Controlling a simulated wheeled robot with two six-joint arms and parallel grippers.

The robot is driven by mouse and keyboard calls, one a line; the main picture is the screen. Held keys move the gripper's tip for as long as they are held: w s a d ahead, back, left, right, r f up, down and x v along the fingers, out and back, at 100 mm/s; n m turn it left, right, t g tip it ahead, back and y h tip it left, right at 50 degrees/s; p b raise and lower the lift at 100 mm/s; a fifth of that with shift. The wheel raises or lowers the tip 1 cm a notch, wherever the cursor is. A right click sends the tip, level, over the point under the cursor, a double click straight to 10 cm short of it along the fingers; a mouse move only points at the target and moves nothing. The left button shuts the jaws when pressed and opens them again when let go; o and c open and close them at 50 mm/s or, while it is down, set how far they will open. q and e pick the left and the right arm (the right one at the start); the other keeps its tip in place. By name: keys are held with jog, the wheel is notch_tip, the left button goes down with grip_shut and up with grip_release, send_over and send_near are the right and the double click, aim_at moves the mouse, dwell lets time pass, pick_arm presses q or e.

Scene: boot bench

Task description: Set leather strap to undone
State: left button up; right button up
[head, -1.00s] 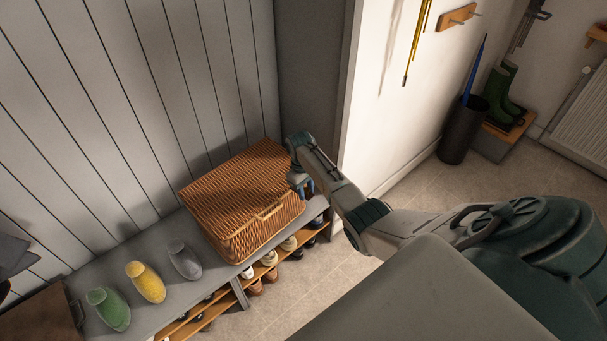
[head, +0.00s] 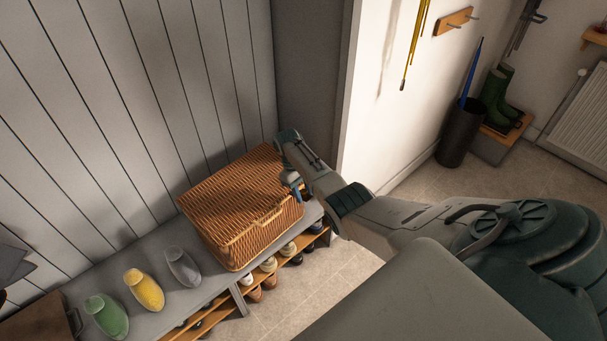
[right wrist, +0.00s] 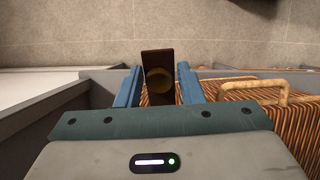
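The leather strap (right wrist: 158,60) is a dark brown tab with a round brass-coloured stud, seen in the right wrist view. It lies at the wicker basket (head: 235,200), on the bench's right end. My right gripper (right wrist: 160,72) has its two blue fingers on either side of the strap, with a narrow gap showing at the right finger. In the head view the right gripper (head: 291,186) is at the basket's right end, and it hides the strap there. Whether the strap is fastened is hard to tell.
The basket has a pale handle (right wrist: 283,92) on its front. Green (head: 106,314), yellow (head: 145,289) and grey (head: 183,267) rounded objects stand left of it on the bench. Shoes sit on shelves below. A white wall (head: 375,110) stands close behind my right arm.

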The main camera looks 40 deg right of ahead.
jog(key=b+v, duration=0.1)
jog(key=v, duration=0.9)
jog(key=shift+r+b, duration=0.35)
jog(key=shift+w+f, duration=0.1)
